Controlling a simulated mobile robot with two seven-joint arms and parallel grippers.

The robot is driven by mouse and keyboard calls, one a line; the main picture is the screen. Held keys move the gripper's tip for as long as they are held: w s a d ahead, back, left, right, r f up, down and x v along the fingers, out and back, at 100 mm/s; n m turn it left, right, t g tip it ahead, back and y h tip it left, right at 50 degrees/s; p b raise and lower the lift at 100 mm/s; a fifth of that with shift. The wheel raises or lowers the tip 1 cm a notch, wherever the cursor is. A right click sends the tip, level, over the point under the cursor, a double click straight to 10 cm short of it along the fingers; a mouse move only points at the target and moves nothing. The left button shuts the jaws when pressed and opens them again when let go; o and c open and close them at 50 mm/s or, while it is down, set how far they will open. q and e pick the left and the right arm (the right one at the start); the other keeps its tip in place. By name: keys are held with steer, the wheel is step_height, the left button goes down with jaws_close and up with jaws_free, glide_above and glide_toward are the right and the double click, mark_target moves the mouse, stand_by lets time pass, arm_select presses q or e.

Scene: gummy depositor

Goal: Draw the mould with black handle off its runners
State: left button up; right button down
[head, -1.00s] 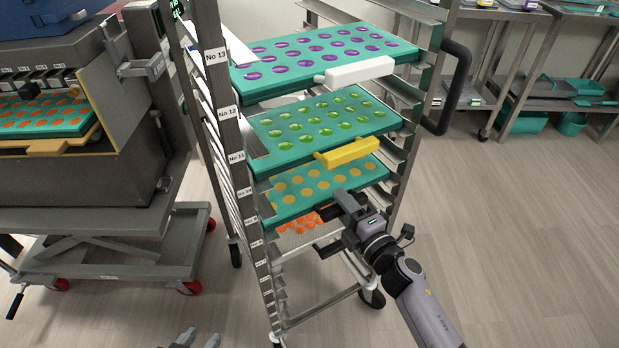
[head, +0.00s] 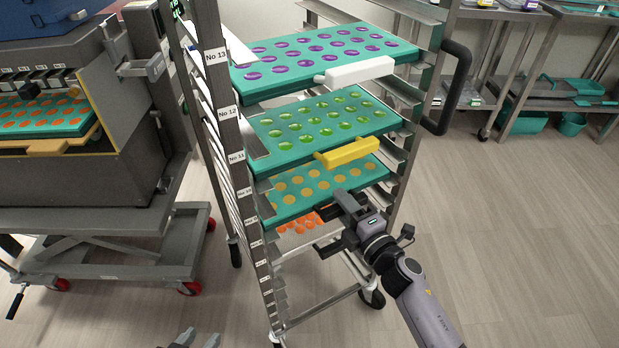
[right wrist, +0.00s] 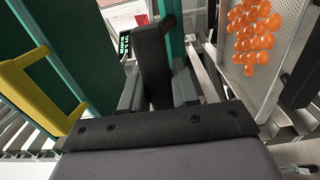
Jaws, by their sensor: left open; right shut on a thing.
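The teal mould with amber cavities (head: 312,187) sits in the rack below the yellow-handled mould. Its black handle (right wrist: 152,65) shows in the right wrist view, between the fingers of my right gripper (right wrist: 157,92). My right gripper (head: 338,222) is shut on this handle at the mould's front edge; in the head view the gripper largely hides the handle. The mould still lies within the rack. My left gripper (head: 195,340) is open and empty at the bottom edge of the head view, away from the rack.
Above are the green-filled mould with a yellow handle (head: 347,153) and the purple-filled mould with a white handle (head: 360,71). A tray of orange gummies (right wrist: 256,30) lies below. The depositor (head: 90,190) stands left of the rack (head: 232,120).

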steer(key=p+v, duration=0.2)
steer(key=v, duration=1)
steer(key=shift+r+p, duration=0.2)
steer(key=shift+p, duration=0.15)
stand_by(0.4)
steer(key=shift+r, duration=0.1)
